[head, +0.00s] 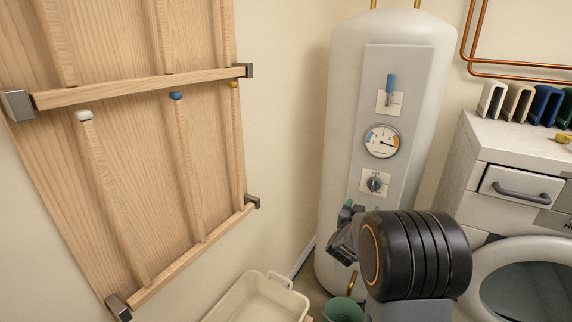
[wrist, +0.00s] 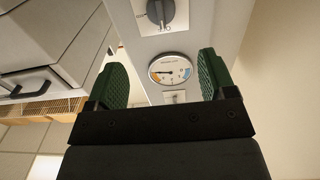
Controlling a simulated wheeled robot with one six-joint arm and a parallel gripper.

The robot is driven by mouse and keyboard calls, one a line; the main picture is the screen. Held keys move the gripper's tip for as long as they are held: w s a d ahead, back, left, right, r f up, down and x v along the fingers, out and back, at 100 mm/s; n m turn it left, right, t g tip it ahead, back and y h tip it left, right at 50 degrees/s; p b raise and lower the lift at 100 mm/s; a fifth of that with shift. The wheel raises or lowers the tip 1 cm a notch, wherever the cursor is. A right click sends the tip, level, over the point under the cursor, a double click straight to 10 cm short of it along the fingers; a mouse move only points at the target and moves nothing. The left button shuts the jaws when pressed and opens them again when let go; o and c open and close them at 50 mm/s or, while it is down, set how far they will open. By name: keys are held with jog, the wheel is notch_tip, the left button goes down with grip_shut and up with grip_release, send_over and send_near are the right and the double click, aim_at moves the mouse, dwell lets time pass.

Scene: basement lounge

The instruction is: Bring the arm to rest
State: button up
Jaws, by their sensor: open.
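My gripper (wrist: 163,75) is open, with its two green-padded fingers spread apart and nothing between them. In the head view my gripper (head: 347,222) is partly hidden behind the thick black part of my arm. It is in front of the lower part of the white boiler tank (head: 340,110), just below the dark knob (head: 375,184). The wrist view shows the tank's panel upside down, with the knob (wrist: 160,12) above the round gauge (wrist: 170,69). I cannot tell the exact gap between the fingers and the panel.
A blue-handled switch (head: 390,88) is high on the panel. A wooden rack (head: 140,150) hangs on the left wall. A cream tub (head: 260,298) and a green container (head: 344,310) are below. A white washing machine (head: 520,240) is close on the right, with colored holders (head: 518,103) on top.

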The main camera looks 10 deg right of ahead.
jog(key=a+f+n+g+y, duration=0.2)
jog(key=a+f+y, duration=0.35)
jog(key=f, duration=0.25)
jog(key=s+a+r+n+g+y+p, duration=0.3)
jog(key=s+a+g+y+p, duration=0.15)
jog(key=s+a+y, duration=0.35)
jog(key=s+a+r+n+g+p, duration=0.1)
jog(key=s+a+r+n+p, duration=0.1)
jog(key=s+a+r+p, duration=0.2)
jog(key=s+a+r+n+g+p, duration=0.1)
jog(key=s+a+r+p, duration=0.3)
jog(key=s+r+p, duration=0.4)
jog(key=s+r+g+h, duration=0.1)
jog(key=s+r, duration=0.3)
jog(key=r, duration=0.4)
jog(key=shift+n, duration=0.4)
jog(key=shift+c, duration=0.2)
